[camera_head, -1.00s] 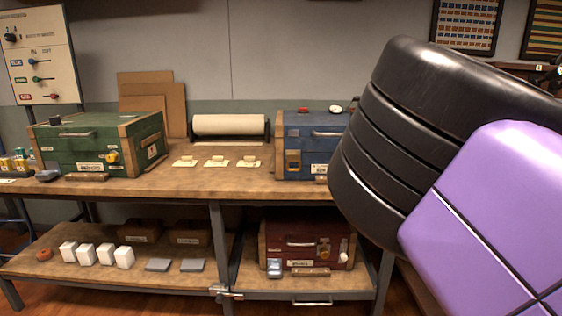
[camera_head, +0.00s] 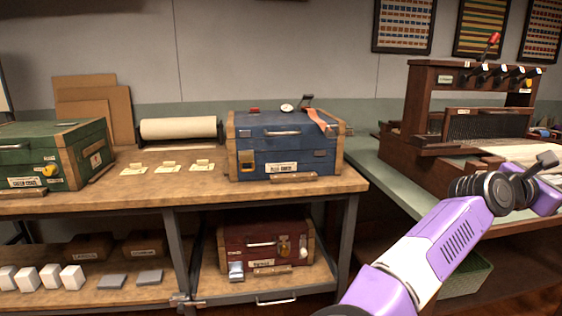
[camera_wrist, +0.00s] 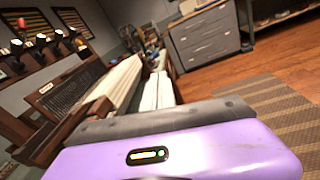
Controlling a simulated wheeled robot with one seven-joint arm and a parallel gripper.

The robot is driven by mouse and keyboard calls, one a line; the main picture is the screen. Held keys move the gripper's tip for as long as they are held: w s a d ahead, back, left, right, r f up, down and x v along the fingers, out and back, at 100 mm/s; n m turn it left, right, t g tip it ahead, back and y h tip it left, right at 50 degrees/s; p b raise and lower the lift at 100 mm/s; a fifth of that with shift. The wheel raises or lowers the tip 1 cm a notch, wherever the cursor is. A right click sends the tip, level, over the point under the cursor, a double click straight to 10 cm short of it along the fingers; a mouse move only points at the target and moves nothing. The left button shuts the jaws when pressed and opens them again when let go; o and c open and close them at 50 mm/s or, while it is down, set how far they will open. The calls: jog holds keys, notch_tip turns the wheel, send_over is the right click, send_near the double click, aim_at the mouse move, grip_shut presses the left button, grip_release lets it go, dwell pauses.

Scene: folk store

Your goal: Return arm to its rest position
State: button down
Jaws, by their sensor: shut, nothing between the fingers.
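My arm (camera_head: 440,245) is purple, white and black and reaches up from the bottom of the head view toward the right. My gripper (camera_head: 546,160) is at its far end, near the right edge, in front of the wooden loom-like machine. It is shut and empty. In the wrist view, a purple housing with a small lit display and a dark grey bar fills the bottom; the fingertips are not clear there. No contact between the arm and the furniture can be made out.
The workbench (camera_head: 330,190) carries a green case (camera_head: 40,160), a paper roll (camera_head: 178,128) and a blue case (camera_head: 285,145). A red case (camera_head: 268,240) stands on its lower shelf. The wooden machine (camera_head: 430,130) is at right. Wooden floor is open beside the rug (camera_wrist: 270,115).

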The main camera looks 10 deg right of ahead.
jog(key=s+a+r+n+t+h, duration=0.3)
jog(key=s+a+r+n+h, duration=0.45)
jog(key=n, duration=0.75)
jog(key=a+f+n+t+y, duration=0.45)
jog(key=a+n+t, duration=0.35)
jog(key=n, duration=0.4)
jog(key=a+f+n+t+y, duration=0.3)
jog(key=a+n+t+y, duration=0.25)
jog(key=n+t, duration=0.55)
jog(key=s+a+f+n+g+y, duration=0.1)
jog(key=s+a+f+n+y, duration=0.4)
jog(key=a+f+n+y, duration=0.3)
jog(key=s+a+f+n+g+y, duration=0.1)
jog(key=s+a+f+n+y, duration=0.35)
jog(key=a+f+n, duration=0.35)
jog(key=s+a+f+n+g+y, duration=0.1)
jog(key=s+a+f+g, duration=0.3)
jog(key=s+f, duration=0.45)
jog(key=s+a+f+g+y, duration=0.1)
jog(key=s+a+f+g, duration=0.3)
jog(key=s, duration=0.8)
notch_tip(320, 180, up, 17)
jog(key=t+p, duration=0.1)
jog(key=p, duration=1.7)
jog(key=shift+w+d+r, duration=0.15)
jog(key=shift+w+d, duration=0.25)
